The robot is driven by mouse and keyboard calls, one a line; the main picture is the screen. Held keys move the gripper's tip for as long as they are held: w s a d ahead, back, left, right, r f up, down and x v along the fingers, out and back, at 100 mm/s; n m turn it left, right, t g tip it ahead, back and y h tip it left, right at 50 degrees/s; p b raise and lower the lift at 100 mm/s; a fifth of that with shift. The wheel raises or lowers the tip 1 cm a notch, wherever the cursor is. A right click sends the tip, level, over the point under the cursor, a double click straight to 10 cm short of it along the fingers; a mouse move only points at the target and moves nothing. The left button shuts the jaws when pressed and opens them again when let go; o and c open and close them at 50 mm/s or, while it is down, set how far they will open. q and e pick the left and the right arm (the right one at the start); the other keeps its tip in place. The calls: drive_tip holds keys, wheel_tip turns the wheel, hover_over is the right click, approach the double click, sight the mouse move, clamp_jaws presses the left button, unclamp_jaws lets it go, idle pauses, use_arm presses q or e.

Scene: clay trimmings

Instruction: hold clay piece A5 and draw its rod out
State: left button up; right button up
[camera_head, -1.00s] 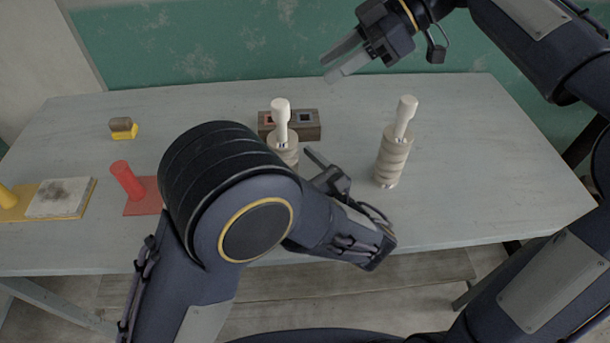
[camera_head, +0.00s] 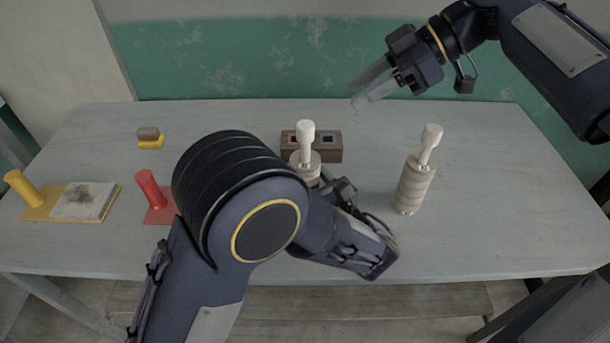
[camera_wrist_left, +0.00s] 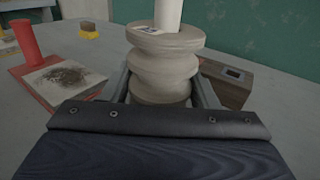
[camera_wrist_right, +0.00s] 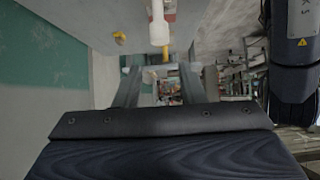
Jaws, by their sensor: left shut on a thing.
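A ribbed beige clay piece (camera_head: 313,170) with a white rod (camera_head: 305,138) standing out of its top is at the table's middle. My left gripper (camera_wrist_left: 165,88) is shut on this clay piece, one finger on each side; its fingers are mostly hidden in the head view. A printed label shows on its top in the left wrist view, too small to read, so I cannot tell if it is A5. A second clay piece (camera_head: 413,187) with a white rod (camera_head: 430,142) stands to the right. My right gripper (camera_head: 371,85) is open and empty, above the table's back edge.
A dark block (camera_head: 333,150) with a red-framed and a blue-framed socket lies behind the held piece. Left are a red-handled plate (camera_head: 150,190), a yellow-handled plate (camera_head: 22,188) with a smudged pad, and a small yellow-based block (camera_head: 149,138). The table's right side is clear.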

use_arm(q)
drive_tip(key=c, duration=0.4)
use_arm(e)
drive_tip(key=shift+o, duration=0.4)
use_arm(q)
drive_tip(key=shift+o, duration=0.2)
use_arm(e)
drive_tip(key=shift+o, duration=1.3)
drive_tip(key=shift+a, duration=0.1)
drive_tip(key=shift+o, duration=0.2)
drive_tip(key=shift+w+a+f+n+h, duration=0.2)
drive_tip(key=shift+n+h, duration=0.1)
drive_tip(key=shift+n, duration=0.1)
drive_tip(key=n+h, duration=0.9)
drive_tip(key=h, duration=0.1)
approach(305, 145)
drive_tip(key=shift+w+d+r, duration=0.15)
drive_tip(key=shift+w+r, duration=0.1)
drive_tip(key=shift+w, duration=0.55)
drive_tip(key=shift+d+f, duration=0.1)
drive_tip(key=shift+f, duration=0.7)
drive_tip(key=shift+f+n, duration=0.3)
drive_tip(key=shift+f, duration=0.4)
wheel_tip(305, 145, down, 9)
drive_tip(key=shift+r, duration=0.1)
